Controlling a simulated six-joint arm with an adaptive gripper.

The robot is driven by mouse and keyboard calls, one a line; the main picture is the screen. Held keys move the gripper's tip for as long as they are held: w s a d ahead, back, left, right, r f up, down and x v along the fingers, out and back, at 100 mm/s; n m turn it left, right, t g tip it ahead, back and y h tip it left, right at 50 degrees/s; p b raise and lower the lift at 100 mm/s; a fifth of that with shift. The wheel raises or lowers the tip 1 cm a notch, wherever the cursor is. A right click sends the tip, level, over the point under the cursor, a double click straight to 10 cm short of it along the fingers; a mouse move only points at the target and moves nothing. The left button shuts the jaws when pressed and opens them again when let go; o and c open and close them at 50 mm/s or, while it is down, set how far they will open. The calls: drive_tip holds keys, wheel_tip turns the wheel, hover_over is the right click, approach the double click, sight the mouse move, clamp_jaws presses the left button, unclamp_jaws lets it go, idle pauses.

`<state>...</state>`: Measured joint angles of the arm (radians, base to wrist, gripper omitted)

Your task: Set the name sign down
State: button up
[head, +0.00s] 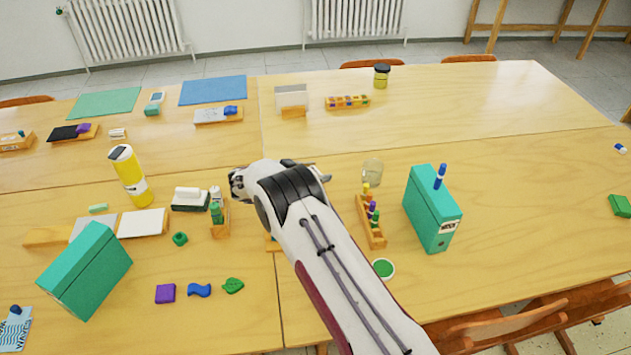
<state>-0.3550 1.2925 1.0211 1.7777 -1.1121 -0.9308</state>
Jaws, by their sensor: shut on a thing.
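My arm reaches in from the lower right, and its wrist is over the middle of the table (520,230). Only dark edges of my gripper (308,166) show past the wrist. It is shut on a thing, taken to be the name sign. The fingertips and the held thing are hidden behind my arm, so its tilt and its height above the table cannot be told. A small wooden edge (271,243) shows just left of my forearm; I cannot tell what it belongs to.
Left of my wrist are a wooden holder with green-topped things (220,219), an eraser (190,199) and a yellow bottle (129,176). To the right are a glass jar (372,172), a peg rack (367,224) and a teal binder (431,211). The table's far right is largely clear.

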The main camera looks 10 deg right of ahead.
drive_tip(key=shift+f, duration=1.8)
drive_tip(key=shift+f, duration=0.15)
drive_tip(key=o, duration=0.9)
drive_tip(key=shift+r, duration=0.2)
drive_tip(key=v, duration=1.2)
